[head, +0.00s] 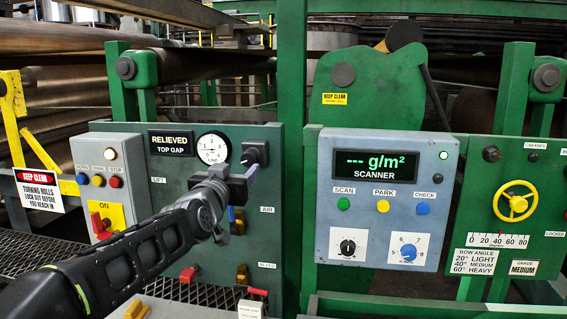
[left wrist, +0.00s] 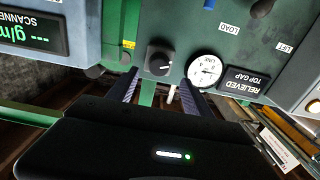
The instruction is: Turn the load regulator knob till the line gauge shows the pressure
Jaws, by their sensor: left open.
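The load regulator knob (head: 254,153) is black with a white pointer mark, on the green panel. In the left wrist view, which is upside down, the knob (left wrist: 159,61) appears between and just beyond my fingertips. The round white line gauge (head: 212,149) is left of the knob in the head view; the left wrist view also shows its face (left wrist: 206,71). Its needle is too small to read surely. My left gripper (head: 236,174) is open in front of the panel, below the knob in the head view. Contact with the knob cannot be told. My right gripper is out of view.
A "RELIEVED TOP GAP" sign (head: 171,143) is beside the gauge. The scanner box (head: 378,190) stands right of the knob, past a green post. A yellow handwheel (head: 516,202) is farther right. Red and yellow switches (head: 243,274) are low on the panel.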

